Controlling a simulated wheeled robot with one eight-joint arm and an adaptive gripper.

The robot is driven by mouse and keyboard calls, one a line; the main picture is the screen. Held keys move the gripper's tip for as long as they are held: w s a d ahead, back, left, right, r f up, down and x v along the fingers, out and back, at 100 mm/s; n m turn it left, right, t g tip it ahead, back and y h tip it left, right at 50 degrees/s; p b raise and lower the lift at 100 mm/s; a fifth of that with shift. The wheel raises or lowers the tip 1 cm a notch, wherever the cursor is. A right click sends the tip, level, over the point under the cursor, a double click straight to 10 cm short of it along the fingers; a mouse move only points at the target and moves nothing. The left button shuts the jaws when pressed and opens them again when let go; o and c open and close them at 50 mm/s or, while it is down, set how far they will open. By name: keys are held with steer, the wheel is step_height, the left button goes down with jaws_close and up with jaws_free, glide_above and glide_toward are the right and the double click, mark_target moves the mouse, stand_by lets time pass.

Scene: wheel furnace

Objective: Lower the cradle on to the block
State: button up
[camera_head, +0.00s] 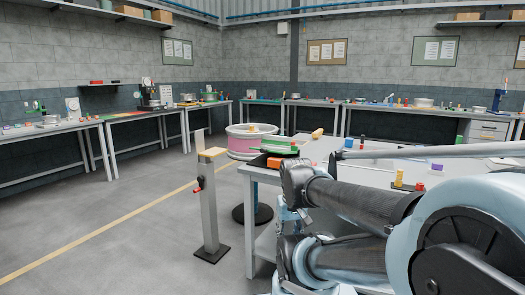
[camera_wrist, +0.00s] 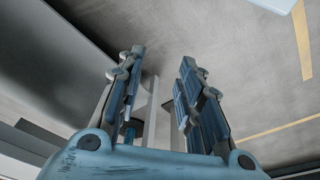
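Nothing in view can be named with certainty as the cradle or the block. A grey post stand (camera_head: 210,210) stands on the floor left of the near table. It has a pale wooden piece (camera_head: 213,152) on top, a thin upright plate (camera_head: 199,140) and a red knob (camera_head: 198,189) on its side. My gripper (camera_wrist: 162,58) is open and empty in the wrist view, its fingers apart over grey floor. A pale post-like part shows between the finger bases, partly hidden. In the head view I cannot make out the fingertips beside my folded arm.
The near table (camera_head: 262,174) carries a green item (camera_head: 279,147), a yellow piece (camera_head: 318,133) and small coloured parts. A pink-and-white round tub (camera_head: 249,141) stands behind the post. Benches line the walls. The floor at left is clear, crossed by a yellow line (camera_head: 110,226).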

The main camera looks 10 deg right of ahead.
steer(key=shift+o, duration=1.2)
steer(key=w+d+r+m+t+h, duration=0.1)
steer(key=w+r+h, duration=0.1)
steer(key=w+r, duration=0.35)
steer(key=w+d+r+m+t+h, duration=0.1)
steer(key=w+r+h, duration=0.15)
steer(key=w, duration=0.65)
steer(key=w+d+r+m+t+h, duration=0.1)
steer(key=w+r, duration=0.4)
steer(key=w, duration=0.3)
steer(key=w+a+r+m+t+h, duration=0.1)
steer(key=w+a+r+t, duration=0.1)
steer(key=w+a, duration=0.35)
steer(key=w+a+r+t+h, duration=0.1)
steer(key=w+a+r+t, duration=0.15)
steer(key=w, duration=0.65)
steer(key=w+a+r+m+t+h, duration=0.1)
steer(key=w+a+r, duration=0.1)
steer(key=w+a, duration=0.4)
steer(key=x, duration=1.8)
steer(key=shift+d+r, duration=0.15)
steer(key=shift+r, duration=0.15)
